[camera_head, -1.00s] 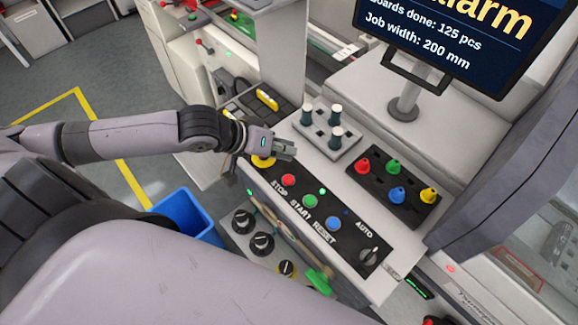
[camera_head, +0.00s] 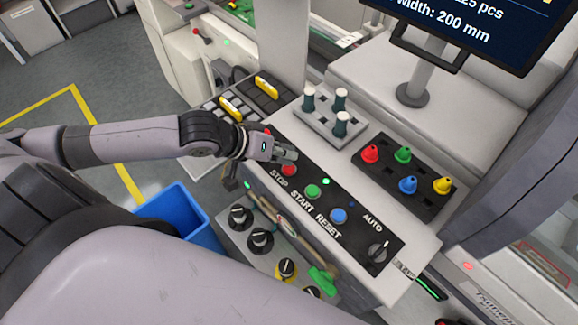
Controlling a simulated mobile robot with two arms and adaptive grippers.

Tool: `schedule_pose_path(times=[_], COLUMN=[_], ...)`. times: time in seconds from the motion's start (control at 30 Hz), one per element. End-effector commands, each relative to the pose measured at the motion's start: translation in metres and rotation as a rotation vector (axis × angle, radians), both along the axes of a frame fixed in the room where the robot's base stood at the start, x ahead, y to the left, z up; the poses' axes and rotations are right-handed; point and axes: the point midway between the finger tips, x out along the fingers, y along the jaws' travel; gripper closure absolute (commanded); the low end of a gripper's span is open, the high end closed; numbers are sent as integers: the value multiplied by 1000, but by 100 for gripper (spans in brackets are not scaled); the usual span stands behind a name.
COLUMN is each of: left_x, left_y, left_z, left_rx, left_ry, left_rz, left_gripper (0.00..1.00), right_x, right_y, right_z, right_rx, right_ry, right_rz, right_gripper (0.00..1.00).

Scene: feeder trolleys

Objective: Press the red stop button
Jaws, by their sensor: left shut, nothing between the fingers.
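The red stop button (camera_head: 289,170) sits at the left end of the black control panel (camera_head: 358,232), above the word STOP. A green START button (camera_head: 313,191) and a blue RESET button (camera_head: 339,215) follow to its right. My left gripper (camera_head: 292,155) is shut and empty. Its tips are right at the upper edge of the red button in the picture; I cannot tell whether they touch it. The gripper hides the panel's left end. My right gripper is not in view.
A grey block with dark pegs (camera_head: 329,120) and a black tray of coloured nozzles (camera_head: 404,180) stand behind the panel. The monitor (camera_head: 465,30) is at the top right. A blue bin (camera_head: 181,216) stands below my left arm.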

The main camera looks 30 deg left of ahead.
Motion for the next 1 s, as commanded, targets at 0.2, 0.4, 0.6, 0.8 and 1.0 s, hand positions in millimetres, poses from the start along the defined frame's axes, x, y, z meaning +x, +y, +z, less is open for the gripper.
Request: schedule_pose_path(times=[0.2,0.4,0.6,0.8,1.0], left_x=[0,0,0,0,0], left_y=[0,0,0,0,0], left_z=[0,0,0,0,0], left_rx=[-1,-1,-1,0,0], left_ry=[0,0,0,0,0], left_rz=[1,1,1,0,0], left_gripper=[100,100,100,100,100], right_x=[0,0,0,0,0], right_y=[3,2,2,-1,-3], right_z=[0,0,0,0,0], right_rx=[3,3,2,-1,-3], right_ry=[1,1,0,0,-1], right_rz=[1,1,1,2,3], right_gripper=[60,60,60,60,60])
